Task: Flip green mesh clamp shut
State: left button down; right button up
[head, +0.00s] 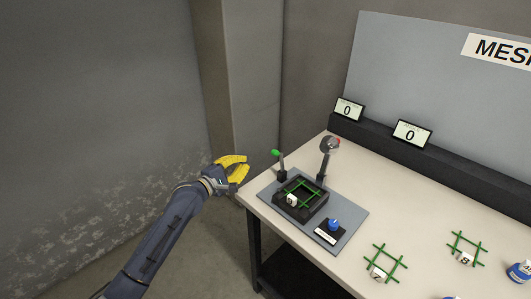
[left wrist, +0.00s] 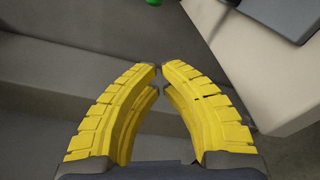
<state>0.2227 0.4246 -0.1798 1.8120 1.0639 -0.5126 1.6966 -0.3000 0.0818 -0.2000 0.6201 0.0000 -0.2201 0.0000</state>
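The green-knobbed clamp lever (head: 276,154) stands upright at the back left of the black mesh frame (head: 290,211), tilted slightly left. Its green knob also shows at the top edge of the left wrist view (left wrist: 153,2). A green mesh (head: 312,186) lies in the frame with a white numbered tag (head: 291,200). My left gripper (head: 246,164) is left of the lever, beside the table's left corner, apart from the clamp. In the left wrist view its yellow fingers (left wrist: 160,69) arch together with tips almost meeting and nothing between them. My right gripper is out of view.
A grey lever with a red-marked round head (head: 331,145) stands right of the clamp. A blue knob (head: 334,223) sits on the grey base plate (head: 348,212). Two loose green meshes (head: 384,263) lie on the table (head: 420,212). Counter displays (head: 412,133) stand behind.

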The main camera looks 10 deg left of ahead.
pick_arm(q)
jog(key=shift+w+d+r, duration=0.2)
jog(key=shift+w+d, duration=0.85)
jog(key=shift+d, duration=0.1)
jog(key=shift+w+d+r, duration=0.15)
jog(key=shift+w+d, duration=0.9)
jog(key=shift+d, duration=0.15)
jog(key=shift+w+d+r, duration=0.2)
jog(key=shift+w+d, duration=0.85)
jog(key=shift+d, duration=0.1)
